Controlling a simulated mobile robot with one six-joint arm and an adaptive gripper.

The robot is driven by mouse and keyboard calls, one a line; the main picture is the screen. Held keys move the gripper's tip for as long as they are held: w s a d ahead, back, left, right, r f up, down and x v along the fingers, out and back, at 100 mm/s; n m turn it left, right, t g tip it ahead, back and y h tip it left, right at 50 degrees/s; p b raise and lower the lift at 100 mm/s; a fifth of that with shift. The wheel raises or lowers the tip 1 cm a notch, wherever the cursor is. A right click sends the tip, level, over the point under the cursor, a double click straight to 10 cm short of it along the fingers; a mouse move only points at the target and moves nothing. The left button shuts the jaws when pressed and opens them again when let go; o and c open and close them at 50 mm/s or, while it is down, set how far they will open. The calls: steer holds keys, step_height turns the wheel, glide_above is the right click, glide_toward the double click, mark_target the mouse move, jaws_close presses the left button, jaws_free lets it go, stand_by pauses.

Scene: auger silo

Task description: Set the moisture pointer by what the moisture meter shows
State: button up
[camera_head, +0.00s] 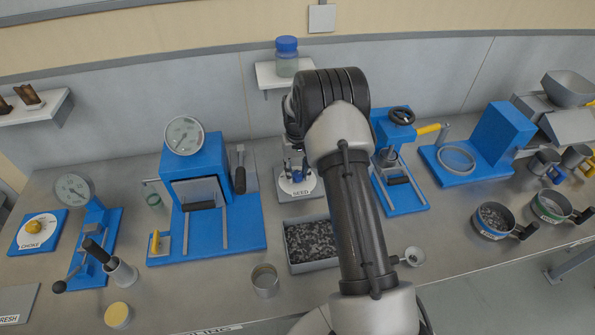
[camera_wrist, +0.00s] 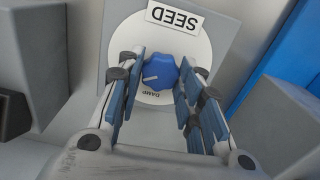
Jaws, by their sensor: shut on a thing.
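The moisture pointer is a blue knob (camera_wrist: 160,72) on a round white dial (camera_wrist: 216,42) with a grey plate. The dial is marked SEED and DAMP, both upside down in the wrist view. The knob's white line points left there, at neither word. My gripper (camera_wrist: 162,76) is shut on the knob, one finger on each side. In the head view the dial (camera_head: 300,189) stands below the small shelf, partly behind my arm. Two round gauges show: one on the blue press (camera_head: 184,135), one on a blue stand (camera_head: 73,189). Their readings are too small to tell, as is which is the meter.
A tray of dark grains (camera_head: 311,243) and a metal cup (camera_head: 265,280) stand in front of the dial. A blue press with a black wheel (camera_head: 402,116) stands to the right. A CHOKE dial (camera_head: 34,228) is at far left.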

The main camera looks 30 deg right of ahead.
mark_target(297, 174)
stand_by(0.3)
steer(key=o, duration=1.1)
steer(key=shift+c, duration=0.2)
steer(key=shift+r, duration=0.1)
step_height(297, 174, up, 12)
